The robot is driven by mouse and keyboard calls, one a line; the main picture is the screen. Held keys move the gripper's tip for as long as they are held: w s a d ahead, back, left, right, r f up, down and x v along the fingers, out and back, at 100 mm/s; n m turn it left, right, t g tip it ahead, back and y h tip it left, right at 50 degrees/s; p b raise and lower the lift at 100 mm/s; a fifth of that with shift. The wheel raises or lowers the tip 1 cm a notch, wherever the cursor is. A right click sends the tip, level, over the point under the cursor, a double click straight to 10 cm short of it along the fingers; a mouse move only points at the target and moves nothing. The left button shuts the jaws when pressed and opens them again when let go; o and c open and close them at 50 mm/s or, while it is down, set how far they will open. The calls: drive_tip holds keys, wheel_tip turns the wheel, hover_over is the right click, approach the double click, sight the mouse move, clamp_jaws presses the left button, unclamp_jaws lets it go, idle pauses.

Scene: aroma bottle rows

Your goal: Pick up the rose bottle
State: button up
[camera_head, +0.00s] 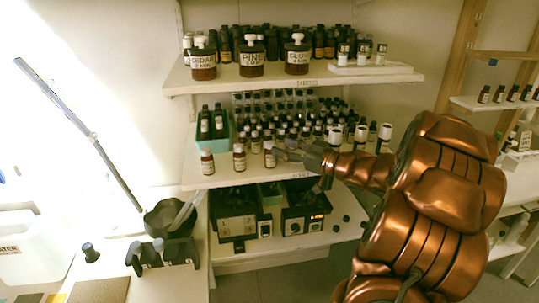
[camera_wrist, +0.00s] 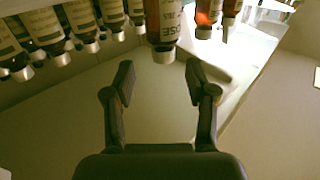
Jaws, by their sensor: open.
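The rose bottle (camera_wrist: 163,30), brown glass with a pale label partly reading "OSE" and a white cap, appears upside down at the top middle of the wrist view; its far end is cut off. In the head view it appears to be the rightmost bottle (camera_head: 269,154) of a front row of three on the middle shelf. My gripper (camera_wrist: 160,76) is open and empty, its two fingertips spread to either side of the bottle's line, just short of it. In the head view my gripper (camera_head: 287,151) is just right of that bottle, at similar height.
Two similar bottles (camera_head: 239,158) (camera_head: 207,162) stand left of it. Dense rows of small bottles (camera_head: 293,130) stand close behind. The upper shelf (camera_head: 330,80) with large jars (camera_head: 251,58) hangs above. Dark boxes (camera_head: 236,212) sit below.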

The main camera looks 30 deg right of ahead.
sight(270, 142)
drive_tip(key=shift+p+x, duration=0.75)
drive_tip(key=shift+x, duration=1.75)
drive_tip(key=shift+s+a, duration=0.1)
drive_tip(key=shift+a, duration=0.05)
clamp_jaws()
